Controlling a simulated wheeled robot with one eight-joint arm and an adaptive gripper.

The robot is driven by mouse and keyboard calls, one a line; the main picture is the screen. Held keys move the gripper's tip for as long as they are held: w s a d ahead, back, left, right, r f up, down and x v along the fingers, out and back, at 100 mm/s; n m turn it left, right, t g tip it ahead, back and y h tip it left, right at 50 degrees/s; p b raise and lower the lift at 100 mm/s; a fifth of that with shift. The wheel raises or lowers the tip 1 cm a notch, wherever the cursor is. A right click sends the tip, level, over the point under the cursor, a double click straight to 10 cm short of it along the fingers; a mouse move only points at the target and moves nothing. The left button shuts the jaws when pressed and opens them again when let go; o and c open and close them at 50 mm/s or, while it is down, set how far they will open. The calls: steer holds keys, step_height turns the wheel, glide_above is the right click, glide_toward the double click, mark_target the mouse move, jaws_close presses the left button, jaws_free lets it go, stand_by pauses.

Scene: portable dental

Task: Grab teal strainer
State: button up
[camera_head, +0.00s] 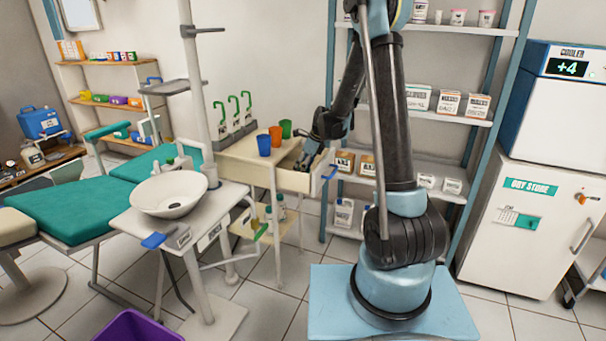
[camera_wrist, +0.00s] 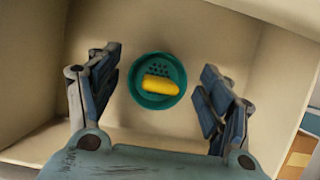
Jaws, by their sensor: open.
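The teal strainer (camera_wrist: 140,98) is a round, shallow dish with small holes, lying on the floor of an open drawer (camera_wrist: 270,60) in the wrist view. A yellow oblong piece (camera_wrist: 161,85) lies in it. My gripper (camera_wrist: 162,92) is open, with one finger to the left and one to the right of the strainer, and neither is seen touching it. In the head view my gripper (camera_head: 308,160) is at the open drawer (camera_head: 290,178) of the cream cart. The strainer is hidden there by the drawer walls.
Blue (camera_head: 264,145), orange (camera_head: 275,135) and green (camera_head: 286,128) cups stand on the cart top (camera_head: 238,150), left of my gripper. Shelves (camera_head: 440,115) with boxes stand behind my arm. A white basin (camera_head: 168,194) is at the front left. Drawer walls surround the strainer.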

steer(key=c, duration=0.8)
